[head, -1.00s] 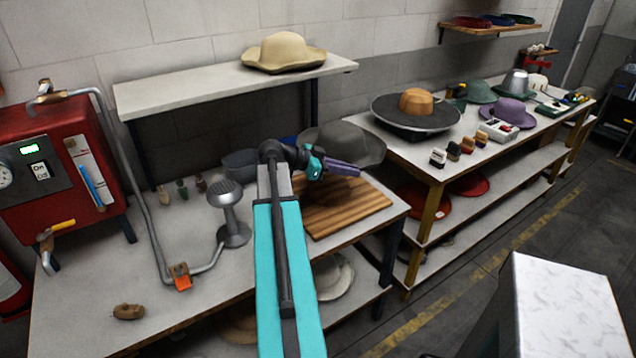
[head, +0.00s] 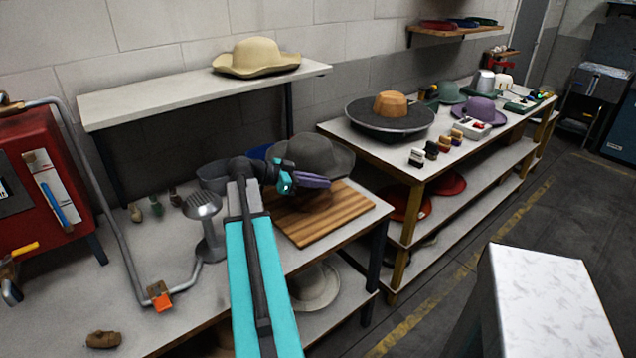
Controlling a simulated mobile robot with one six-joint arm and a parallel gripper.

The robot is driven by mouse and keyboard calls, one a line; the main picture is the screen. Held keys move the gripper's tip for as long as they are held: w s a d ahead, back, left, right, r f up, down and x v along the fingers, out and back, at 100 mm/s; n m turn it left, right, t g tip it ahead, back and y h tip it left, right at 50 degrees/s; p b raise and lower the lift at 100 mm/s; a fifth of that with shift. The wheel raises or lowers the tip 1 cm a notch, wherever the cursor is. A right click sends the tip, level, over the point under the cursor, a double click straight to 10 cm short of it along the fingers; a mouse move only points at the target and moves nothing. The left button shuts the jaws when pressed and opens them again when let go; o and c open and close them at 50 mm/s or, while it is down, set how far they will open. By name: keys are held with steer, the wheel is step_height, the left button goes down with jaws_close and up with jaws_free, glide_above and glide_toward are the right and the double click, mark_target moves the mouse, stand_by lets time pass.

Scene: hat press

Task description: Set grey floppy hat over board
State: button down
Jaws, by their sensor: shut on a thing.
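The grey floppy hat (head: 325,155) is at the back of the work table, crown up, over the back left part of the striped wooden board (head: 335,221). My gripper (head: 312,181) is at the near side of the hat and shut on its brim. The gripper covers part of the near brim. A dark brownish patch shows on the board under the gripper; I cannot tell if it is shadow or a block. I cannot tell whether the hat touches the board.
A shelf (head: 190,97) with a cream hat (head: 257,58) is above. The board's right part is clear.

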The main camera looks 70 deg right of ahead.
steer(key=shift+f, duration=0.15)
glide_above(319, 226)
steer(key=shift+f, duration=2.3)
steer(key=shift+d+f+b, duration=0.1)
steer(key=shift+f+b, duration=4.2)
steer(key=shift+f, duration=0.05)
steer(key=shift+f+b, duration=0.5)
steer(key=shift+b, duration=0.05)
steer(key=c, duration=1.8)
jaws_free()
steer(key=shift+o, duration=0.2)
steer(key=shift+r, duration=0.15)
